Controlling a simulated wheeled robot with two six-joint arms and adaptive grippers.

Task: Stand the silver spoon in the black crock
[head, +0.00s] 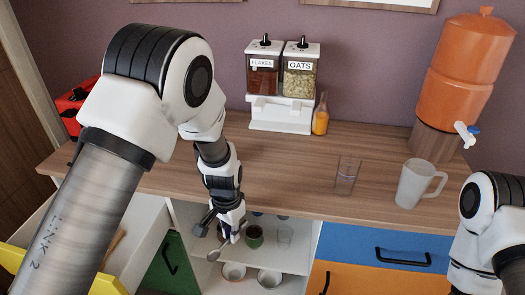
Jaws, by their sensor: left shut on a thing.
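My left gripper (228,235) reaches down over the front edge of the counter into the open shelf space below. It is shut on the silver spoon (213,255), whose rounded end shows just below and left of the fingers. The spoon is small here and its handle is mostly hidden by the gripper. A dark, nearly black crock (254,241) stands on the upper shelf just right of the gripper, with the spoon outside it. My right arm shows at the right edge, but its gripper is out of view.
Two bowls (234,271) (269,278) sit on the shelf below. The counter (285,170) holds a tumbler (347,176), a frosted mug (414,184), an orange dispenser (462,75) and cereal dispensers (282,85). An open drawer lies left.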

